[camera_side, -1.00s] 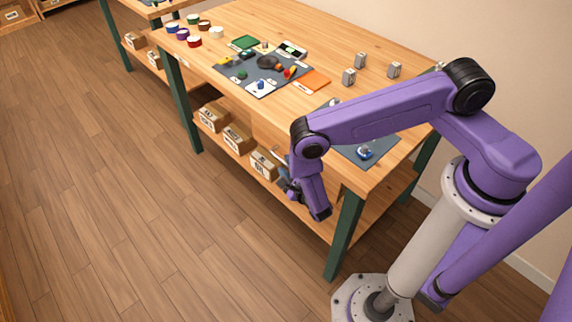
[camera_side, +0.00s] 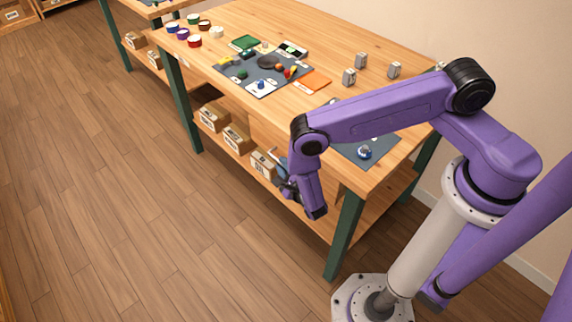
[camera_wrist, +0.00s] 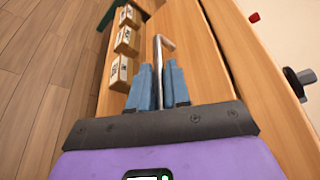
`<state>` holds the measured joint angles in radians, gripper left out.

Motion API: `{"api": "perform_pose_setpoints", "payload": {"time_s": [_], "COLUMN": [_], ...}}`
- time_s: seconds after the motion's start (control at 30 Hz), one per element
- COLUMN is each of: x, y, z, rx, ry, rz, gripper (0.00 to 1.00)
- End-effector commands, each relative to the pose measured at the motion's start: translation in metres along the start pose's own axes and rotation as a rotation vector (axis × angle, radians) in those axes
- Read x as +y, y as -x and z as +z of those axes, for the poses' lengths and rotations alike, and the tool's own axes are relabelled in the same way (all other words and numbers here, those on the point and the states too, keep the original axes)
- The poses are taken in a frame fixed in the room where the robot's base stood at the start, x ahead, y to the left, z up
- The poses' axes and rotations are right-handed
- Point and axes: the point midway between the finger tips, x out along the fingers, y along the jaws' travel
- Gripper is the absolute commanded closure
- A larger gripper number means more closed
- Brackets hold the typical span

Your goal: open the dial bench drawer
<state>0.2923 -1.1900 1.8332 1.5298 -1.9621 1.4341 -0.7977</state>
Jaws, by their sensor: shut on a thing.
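The dial bench (camera_side: 335,45) has a wooden top and green legs. Its plain wooden drawer front (camera_wrist: 190,50) is under the top, and part of it shows in the side view (camera_side: 263,133), where my arm hides the rest. A grey metal bar handle (camera_wrist: 160,52) stands off the front. My gripper (camera_wrist: 163,75) has its two blue-grey fingers on either side of this bar and is shut on it. In the side view my gripper (camera_side: 281,178) is low at the bench's front edge. How far the drawer stands out is hard to tell.
Several labelled cardboard boxes (camera_side: 236,137) stand on the lower shelf beside my gripper. On the top are a dark mat with small parts (camera_side: 262,73), grey blocks (camera_side: 349,76) and a blue dial piece (camera_side: 364,152). The floor in front is clear.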

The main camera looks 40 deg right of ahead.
Motion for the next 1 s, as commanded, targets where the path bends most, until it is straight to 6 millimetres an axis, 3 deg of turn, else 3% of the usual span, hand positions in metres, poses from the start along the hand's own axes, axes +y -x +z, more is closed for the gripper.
{"api": "perform_pose_setpoints", "payload": {"time_s": [0.27,0.7,1.0], "x": [0.031,0.100,0.131], "y": [0.018,0.056,0.073], "z": [0.043,0.134,0.177], "rx": [-0.007,-0.006,-0.004], "ry": [-0.001,-0.002,0.000], "rz": [0.002,0.003,0.002], "gripper": [1.00,1.00,1.00]}}
